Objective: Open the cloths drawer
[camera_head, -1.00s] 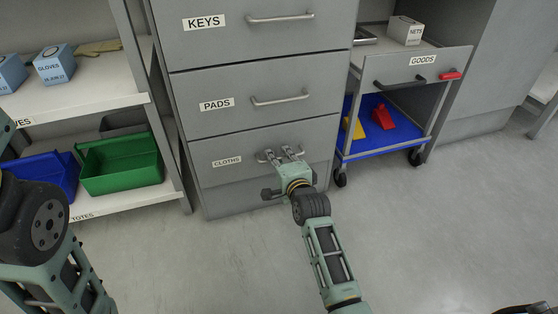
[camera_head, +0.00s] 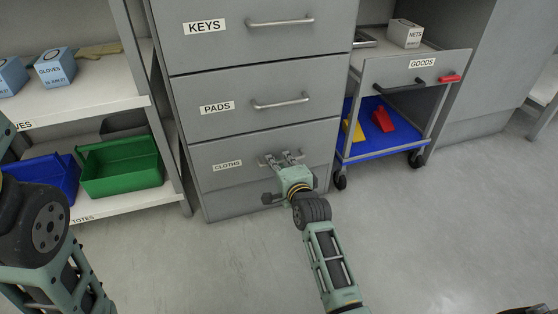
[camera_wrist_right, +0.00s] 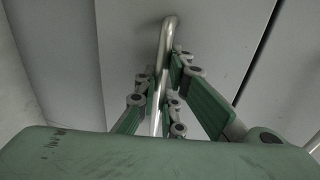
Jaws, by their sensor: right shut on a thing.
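The cloths drawer (camera_head: 215,180) is the lowest grey drawer of the cabinet, labelled CLOTHS. Its front looks flush with the drawers above, so it appears closed. My right gripper (camera_head: 281,158) is at this drawer's bar handle, its fingers shut on it and covering most of it in the head view. In the right wrist view, the metal handle (camera_wrist_right: 168,38) runs between the fingers of the gripper (camera_wrist_right: 163,95). My left arm shows at the left edge, but its gripper is out of view.
Drawers labelled PADS (camera_head: 217,108) and KEYS (camera_head: 204,27) are above, both closed. A shelf with a green tote (camera_head: 121,176) and a blue tote (camera_head: 58,173) stands left. A wheeled cart (camera_head: 375,155) stands close on the right. The floor in front is clear.

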